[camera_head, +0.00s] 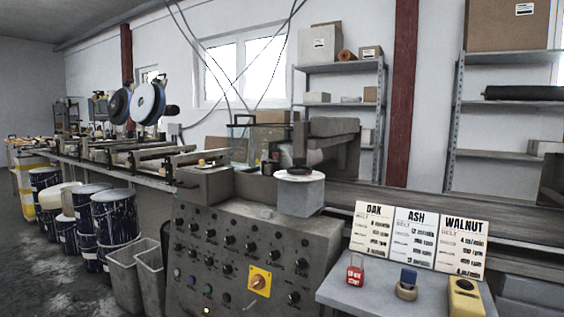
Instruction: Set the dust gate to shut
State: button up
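A grey control panel (222,262) stands at the lower middle, with rows of small black knobs and several coloured buttons. A yellow plate with a red rotary switch (260,281) is on its lower right part. The panel's labels are too small to read, so I cannot tell which control, if any, is the dust gate or how it is set. My gripper is not in view.
Right of the panel, a grey side table (375,295) holds a red padlock (355,274), a blue-topped stamp-like object (407,285), a yellow device (465,298) and OAK, ASH, WALNUT cards (415,237). Bins (133,274) and stained drums (115,216) stand left. A conveyor runs behind.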

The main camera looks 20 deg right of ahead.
aim_at(202, 164)
jog(key=i+j, duration=0.1)
jog(key=i, duration=1.1)
